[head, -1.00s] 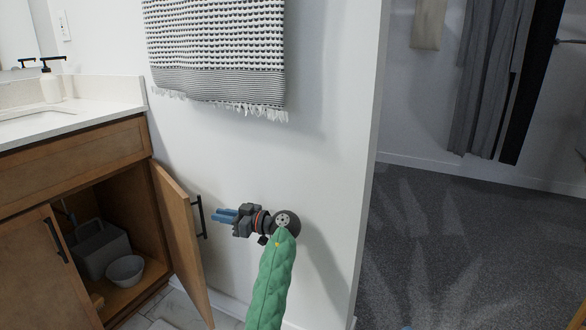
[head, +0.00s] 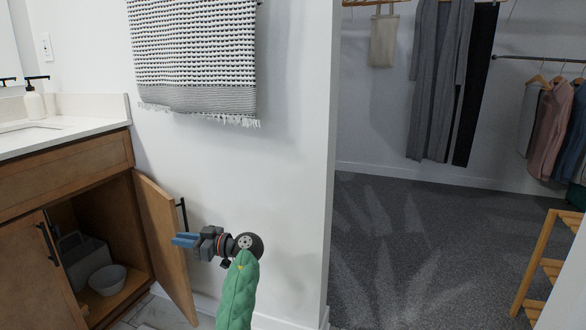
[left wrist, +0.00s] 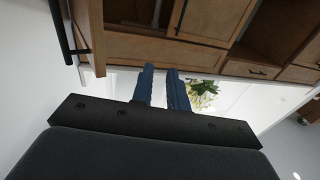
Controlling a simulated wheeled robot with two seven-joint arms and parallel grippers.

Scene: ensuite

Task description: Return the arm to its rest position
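My left arm, in a green sleeve, comes up from the bottom of the head view. Its left gripper (head: 181,240) points left, in front of the white wall and close to the open cabinet door (head: 168,245) in the picture. I cannot tell whether they touch. The left wrist view shows the two blue fingers (left wrist: 160,70) a little apart with nothing between them, so the gripper is slightly open and empty. My right gripper is not in view.
The vanity cabinet (head: 70,170) stands open at left, with a grey caddy (head: 85,262) and a bowl (head: 108,280) inside. A towel (head: 190,60) hangs on the wall. A wooden rack (head: 540,265) stands at right. The carpeted floor (head: 420,230) between is clear.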

